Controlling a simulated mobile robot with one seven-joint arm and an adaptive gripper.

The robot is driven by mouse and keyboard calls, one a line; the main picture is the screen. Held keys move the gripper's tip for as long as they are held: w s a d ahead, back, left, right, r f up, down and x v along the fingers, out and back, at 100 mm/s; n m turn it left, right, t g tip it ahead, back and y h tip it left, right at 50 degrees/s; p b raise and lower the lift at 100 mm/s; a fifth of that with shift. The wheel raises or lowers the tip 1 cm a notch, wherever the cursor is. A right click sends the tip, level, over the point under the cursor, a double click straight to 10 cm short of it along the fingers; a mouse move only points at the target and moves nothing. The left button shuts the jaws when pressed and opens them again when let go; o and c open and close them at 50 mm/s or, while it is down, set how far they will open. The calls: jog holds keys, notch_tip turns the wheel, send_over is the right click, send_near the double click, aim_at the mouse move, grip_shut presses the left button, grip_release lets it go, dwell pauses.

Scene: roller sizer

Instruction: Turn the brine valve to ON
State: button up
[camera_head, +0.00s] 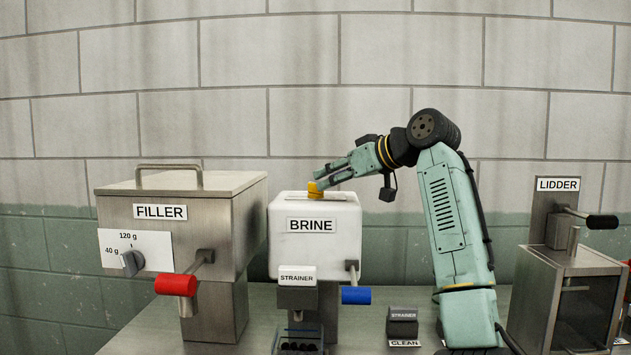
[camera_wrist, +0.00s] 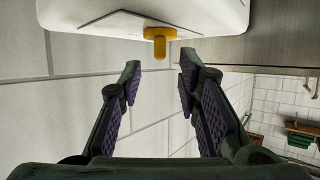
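The brine tank (camera_head: 311,249) is a white box labelled BRINE in the head view. A yellow valve handle (camera_head: 316,189) shows at its top edge, close to the tips of my gripper (camera_head: 323,177). In the wrist view, the yellow handle (camera_wrist: 158,40) sticks out from the white tank body (camera_wrist: 200,15). My gripper (camera_wrist: 160,76) is open there, its two fingers spread to either side of the handle's line. The handle lies just beyond the fingertips, with visible gaps. No ON or OFF mark is readable.
The steel filler (camera_head: 210,240) with a red-handled lever (camera_head: 177,285) stands left. A blue-handled lever (camera_head: 356,295) is on the brine unit's right side. The lidder (camera_head: 567,290) stands right. The wall is behind.

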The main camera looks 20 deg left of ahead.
aim_at(316, 188)
jog(key=shift+p+x, duration=0.6)
jog(key=shift+x, duration=2.15)
jog(key=shift+c, duration=0.3)
grip_shut()
